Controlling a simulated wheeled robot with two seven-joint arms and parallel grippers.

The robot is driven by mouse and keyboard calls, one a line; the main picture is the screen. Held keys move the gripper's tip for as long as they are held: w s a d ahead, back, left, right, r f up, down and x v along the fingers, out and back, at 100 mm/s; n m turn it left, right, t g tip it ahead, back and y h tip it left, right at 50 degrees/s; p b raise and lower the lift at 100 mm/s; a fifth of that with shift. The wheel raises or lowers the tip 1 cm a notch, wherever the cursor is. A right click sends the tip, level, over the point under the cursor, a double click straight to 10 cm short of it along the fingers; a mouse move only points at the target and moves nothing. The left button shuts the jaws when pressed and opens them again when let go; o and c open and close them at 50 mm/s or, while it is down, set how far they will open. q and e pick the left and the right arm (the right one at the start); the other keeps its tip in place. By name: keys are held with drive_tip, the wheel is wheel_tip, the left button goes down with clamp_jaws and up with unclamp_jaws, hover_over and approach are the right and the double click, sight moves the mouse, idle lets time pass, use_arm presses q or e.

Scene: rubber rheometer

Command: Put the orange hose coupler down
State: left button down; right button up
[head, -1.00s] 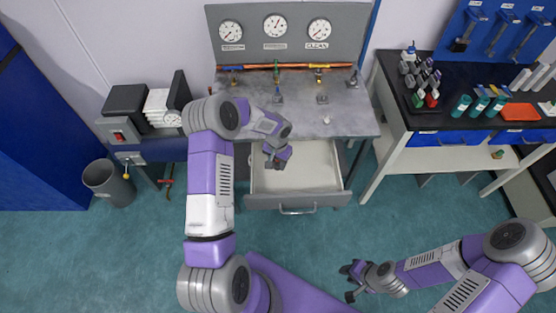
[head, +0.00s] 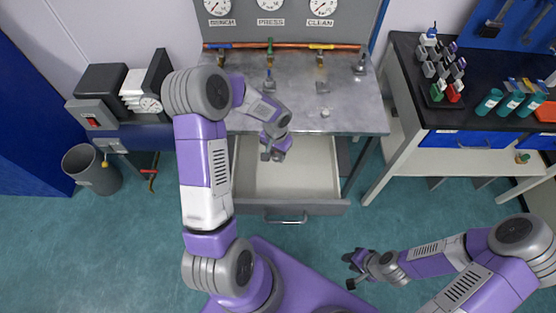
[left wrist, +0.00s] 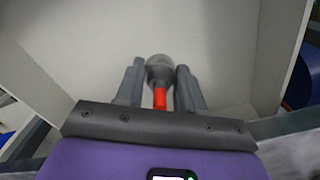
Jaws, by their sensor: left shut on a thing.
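The orange hose coupler (left wrist: 160,98) shows in the left wrist view as an orange stem with a round grey end, between the two fingers. My left gripper (left wrist: 160,90) is shut on it. In the head view my left gripper (head: 272,156) is over the open drawer (head: 310,180), toward its back left part; the coupler cannot be made out there. In the wrist view the pale drawer interior (left wrist: 220,50) fills the background. I cannot tell whether the coupler touches the drawer floor. My right gripper (head: 352,270) is open and empty above the floor.
The drawer sits under a grey bench (head: 345,112) with gauges and a pipe rail behind. A grey bin (head: 92,170) stands left. A black-topped bench (head: 470,120) with bottles stands right. The visible drawer floor right of my gripper is clear.

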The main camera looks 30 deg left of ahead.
sight(277, 164)
use_arm(q)
drive_tip(key=shift+f+b, duration=0.45)
drive_tip(key=shift+f, duration=1.6)
drive_tip(key=shift+f, duration=0.1)
drive_tip(key=c, duration=1.1)
unclamp_jaws()
drive_tip(key=shift+f, duration=0.15)
drive_tip(key=shift+c, duration=0.2)
drive_tip(key=o, duration=0.4)
drive_tip(key=shift+o, duration=0.2)
drive_tip(key=shift+r, duration=0.2)
drive_tip(key=shift+w+r, duration=0.1)
drive_tip(key=shift+r, duration=0.25)
wheel_tip(277, 164, up, 11)
drive_tip(key=p, duration=0.3)
drive_tip(key=shift+r, duration=0.2)
